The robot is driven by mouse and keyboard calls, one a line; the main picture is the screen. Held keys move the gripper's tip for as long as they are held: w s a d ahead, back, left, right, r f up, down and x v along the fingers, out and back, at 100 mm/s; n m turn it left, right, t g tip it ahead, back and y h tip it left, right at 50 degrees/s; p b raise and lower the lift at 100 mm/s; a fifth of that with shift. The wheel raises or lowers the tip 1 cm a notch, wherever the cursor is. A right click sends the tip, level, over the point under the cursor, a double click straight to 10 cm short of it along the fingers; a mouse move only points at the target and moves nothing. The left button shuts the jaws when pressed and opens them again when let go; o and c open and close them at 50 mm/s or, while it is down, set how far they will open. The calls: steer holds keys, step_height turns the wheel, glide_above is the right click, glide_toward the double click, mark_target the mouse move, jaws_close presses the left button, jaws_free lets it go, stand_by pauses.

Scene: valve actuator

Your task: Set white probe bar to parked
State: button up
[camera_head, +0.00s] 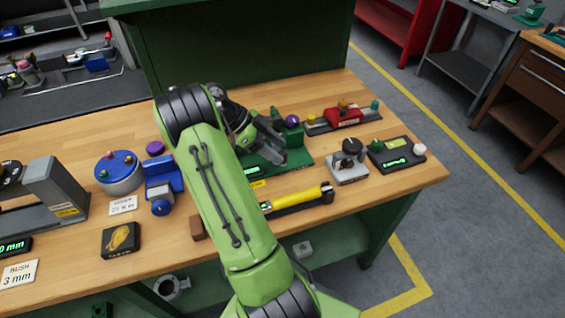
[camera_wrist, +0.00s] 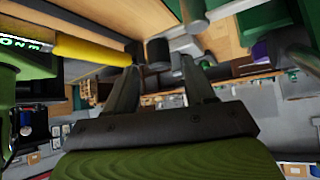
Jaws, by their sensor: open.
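I cannot make out a white probe bar for certain in either view; my arm covers part of the bench. My gripper (camera_head: 272,132) is over the green fixture (camera_head: 298,163) in the head view, with its fingers pointing to the right. In the wrist view its two dark fingers (camera_wrist: 160,70) stand apart with nothing held between them. A dark round knob (camera_wrist: 158,50) shows beyond the fingertips. The yellow bar (camera_head: 298,197) lies in front of the green fixture, and it shows left of the fingers in the wrist view (camera_wrist: 90,50).
A grey block with a dark knob (camera_head: 349,170), a black display box (camera_head: 392,155) and a red slider block (camera_head: 343,117) stand to the right. A blue drum (camera_head: 118,178), a blue valve (camera_head: 162,180) and a black box (camera_head: 121,240) are left of my arm.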

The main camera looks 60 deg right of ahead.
mark_target(282, 153)
steer(key=shift+x, duration=1.55)
steer(key=shift+c, duration=0.5)
